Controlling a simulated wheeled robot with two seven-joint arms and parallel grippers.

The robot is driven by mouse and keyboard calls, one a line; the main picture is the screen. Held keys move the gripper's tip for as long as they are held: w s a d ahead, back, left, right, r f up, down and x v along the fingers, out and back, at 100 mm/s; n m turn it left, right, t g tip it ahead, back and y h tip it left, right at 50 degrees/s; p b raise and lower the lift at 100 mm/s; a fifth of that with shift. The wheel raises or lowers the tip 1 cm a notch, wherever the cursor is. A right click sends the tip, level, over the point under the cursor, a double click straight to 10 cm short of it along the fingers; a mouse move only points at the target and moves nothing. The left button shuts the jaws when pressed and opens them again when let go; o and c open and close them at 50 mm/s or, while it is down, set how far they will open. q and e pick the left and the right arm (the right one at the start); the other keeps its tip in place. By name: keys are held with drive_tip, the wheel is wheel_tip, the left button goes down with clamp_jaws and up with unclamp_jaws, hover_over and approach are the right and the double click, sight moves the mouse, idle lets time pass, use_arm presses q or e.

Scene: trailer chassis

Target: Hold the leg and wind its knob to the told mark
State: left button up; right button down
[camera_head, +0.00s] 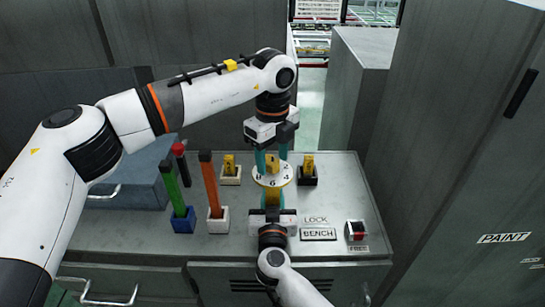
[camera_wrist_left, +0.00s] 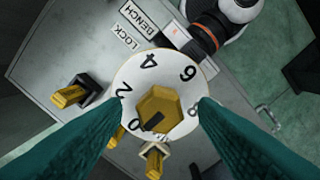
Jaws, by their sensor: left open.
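The leg (camera_head: 272,197) is a yellow post rising near the bench middle. A white dial (camera_head: 258,181) with black numbers tops it, and a yellow hexagonal knob (camera_wrist_left: 160,103) stands at its centre. In the left wrist view, 2, 4, 6 and 8 are readable; the knob's black mark points to the lower left, toward the dial's lower part. My left gripper (camera_head: 271,163) is above the dial, open, its teal fingers on either side of the knob with gaps. My right gripper (camera_head: 272,200) comes from the front, its fingers around the leg below the dial and apparently closed on it.
Green (camera_head: 174,186), red (camera_head: 182,163) and orange (camera_head: 209,182) bars stand to the left. Yellow pieces sit in a white block (camera_head: 231,179) and a black block (camera_head: 308,176). LOCK and BENCH labels (camera_head: 318,234) and a red switch (camera_head: 356,231) lie front right. Tall cabinets flank the right.

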use_arm(q)
drive_tip(key=shift+f, duration=0.35)
drive_tip(key=c, duration=1)
